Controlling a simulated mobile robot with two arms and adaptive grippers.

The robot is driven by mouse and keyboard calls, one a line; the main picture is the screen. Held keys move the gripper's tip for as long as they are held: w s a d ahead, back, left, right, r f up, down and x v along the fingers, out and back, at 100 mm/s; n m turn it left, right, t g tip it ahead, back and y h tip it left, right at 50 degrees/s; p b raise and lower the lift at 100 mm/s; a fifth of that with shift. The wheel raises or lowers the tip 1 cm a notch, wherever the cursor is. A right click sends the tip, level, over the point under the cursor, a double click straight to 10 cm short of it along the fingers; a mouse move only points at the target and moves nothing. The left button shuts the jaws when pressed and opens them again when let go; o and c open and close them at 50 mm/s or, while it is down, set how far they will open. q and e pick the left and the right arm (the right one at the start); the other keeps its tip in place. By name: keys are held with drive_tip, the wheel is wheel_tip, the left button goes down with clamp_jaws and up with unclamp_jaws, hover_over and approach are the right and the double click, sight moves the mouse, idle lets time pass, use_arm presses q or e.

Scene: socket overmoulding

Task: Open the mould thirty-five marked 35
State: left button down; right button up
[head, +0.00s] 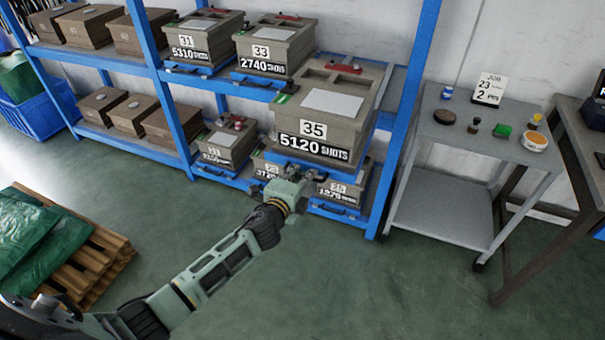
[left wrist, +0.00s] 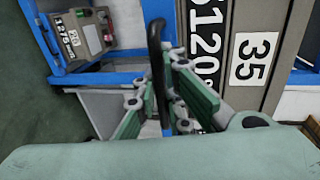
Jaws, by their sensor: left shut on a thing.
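The mould marked 35 (head: 322,112) is a large grey-brown block on the middle shelf level, with a 5120 SHOTS label on its front. A pale plate and a red part are on its top. It sits farther forward than its neighbours, on a blue tray (head: 300,165). My left gripper (head: 287,186) is in front of and below the mould, shut on a black handle. In the left wrist view the fingers (left wrist: 162,98) are around this upright-looking black handle (left wrist: 155,45), beside the mould's 35 label (left wrist: 252,58). My right gripper is out of view.
Moulds 31 (head: 203,42) and 33 (head: 275,48) stand left of mould 35, with more moulds on the lower shelf. A blue rack post (head: 402,120) is close on the right. A grey trolley (head: 440,165) with small pots stands beyond it.

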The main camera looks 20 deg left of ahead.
use_arm(q)
drive_tip(key=c, duration=2.1)
unclamp_jaws()
drive_tip(key=v, duration=1.2)
